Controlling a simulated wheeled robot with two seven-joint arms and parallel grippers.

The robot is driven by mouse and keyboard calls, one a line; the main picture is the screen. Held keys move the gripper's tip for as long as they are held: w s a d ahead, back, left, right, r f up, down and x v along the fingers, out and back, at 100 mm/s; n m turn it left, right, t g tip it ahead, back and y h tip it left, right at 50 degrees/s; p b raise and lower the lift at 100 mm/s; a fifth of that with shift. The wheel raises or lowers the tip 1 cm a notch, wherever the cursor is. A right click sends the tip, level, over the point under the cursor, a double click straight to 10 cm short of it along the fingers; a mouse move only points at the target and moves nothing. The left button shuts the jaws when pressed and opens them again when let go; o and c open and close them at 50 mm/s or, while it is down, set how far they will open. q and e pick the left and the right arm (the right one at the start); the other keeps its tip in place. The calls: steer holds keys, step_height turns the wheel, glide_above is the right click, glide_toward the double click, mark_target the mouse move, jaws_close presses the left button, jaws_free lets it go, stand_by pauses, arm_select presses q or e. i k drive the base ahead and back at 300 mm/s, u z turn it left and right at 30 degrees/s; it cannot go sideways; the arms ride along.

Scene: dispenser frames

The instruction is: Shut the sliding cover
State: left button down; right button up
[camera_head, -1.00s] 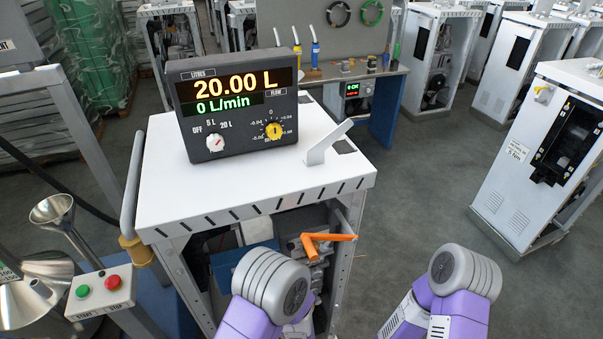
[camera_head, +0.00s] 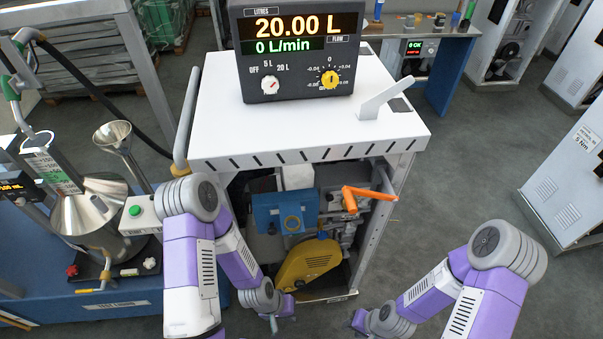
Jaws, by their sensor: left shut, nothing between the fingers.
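No part is plainly marked as the sliding cover. Inside the open front of the white dispenser cabinet (camera_head: 230,140) I see a blue plate (camera_head: 283,213) with a yellow ring, which may be the cover; I cannot tell its slide position. My left gripper (camera_head: 273,325) shows only as a small grey tip at the bottom edge, below and in front of the cabinet. It is shut and empty, apart from the blue plate. My right arm comes in at the lower right; its gripper is out of the picture.
An orange lever (camera_head: 370,195) sticks out right of the blue plate, above a yellow pulley guard (camera_head: 310,264). A display box (camera_head: 293,50) reading 20.00 L stands on top. Metal funnels (camera_head: 90,207) are at the left.

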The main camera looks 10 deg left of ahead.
mark_target(288, 212)
steer(key=k, duration=1.25)
steer(key=u, duration=0.15)
steer(key=i, duration=0.85)
